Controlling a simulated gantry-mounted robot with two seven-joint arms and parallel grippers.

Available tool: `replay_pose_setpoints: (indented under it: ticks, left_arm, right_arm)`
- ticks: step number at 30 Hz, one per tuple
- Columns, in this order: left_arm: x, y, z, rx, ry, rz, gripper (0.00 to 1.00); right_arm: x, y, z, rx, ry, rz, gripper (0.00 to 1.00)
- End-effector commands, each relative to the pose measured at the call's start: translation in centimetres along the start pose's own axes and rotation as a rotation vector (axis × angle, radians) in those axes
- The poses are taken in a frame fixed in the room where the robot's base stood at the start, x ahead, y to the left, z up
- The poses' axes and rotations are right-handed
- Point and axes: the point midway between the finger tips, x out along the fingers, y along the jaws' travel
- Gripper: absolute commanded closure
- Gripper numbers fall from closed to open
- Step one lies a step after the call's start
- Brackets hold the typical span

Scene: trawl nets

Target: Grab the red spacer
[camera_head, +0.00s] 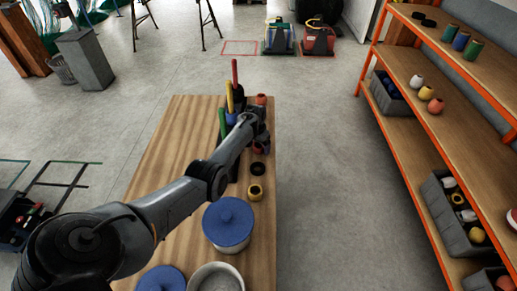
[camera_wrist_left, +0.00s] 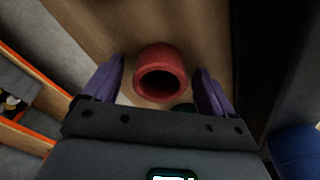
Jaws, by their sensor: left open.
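In the left wrist view a red spacer (camera_wrist_left: 160,72), a short hollow ring, stands on the wooden table between the two purple fingertips of my left gripper (camera_wrist_left: 158,84). The fingers are open, with a gap on each side of it. In the head view my left gripper (camera_head: 258,140) is over the table's right side, partly hidden by its own arm. A red spacer (camera_head: 261,99) shows at the table's far end, and some red shows under the gripper. I cannot tell which of these the wrist view shows. My right gripper is not in view.
Upright red, yellow and green pegs (camera_head: 229,97) stand left of the gripper, with a blue piece (camera_head: 232,118) among them. A black ring (camera_head: 258,169), a yellow spacer (camera_head: 255,193) and a blue-lidded pot (camera_head: 228,222) are nearer. Orange shelving (camera_head: 412,150) stands right, across clear floor.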

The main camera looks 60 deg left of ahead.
Motion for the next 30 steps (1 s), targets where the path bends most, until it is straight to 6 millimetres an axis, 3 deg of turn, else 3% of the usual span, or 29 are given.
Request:
replay_pose_setpoints:
  ticks: [2, 14, 30]
  left_arm:
    - [-0.04, -0.01, -0.01, 0.000, 0.000, 0.000, 0.14]
    - [-0.03, 0.01, 0.01, 0.000, 0.000, 0.000, 0.73]
    - [-0.66, 0.06, -0.10, 0.000, 0.000, 0.000, 0.74]
  right_arm:
    - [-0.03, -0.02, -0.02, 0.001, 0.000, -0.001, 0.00]
    - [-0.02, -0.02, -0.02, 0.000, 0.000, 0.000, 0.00]
    - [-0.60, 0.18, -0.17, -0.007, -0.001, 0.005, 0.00]
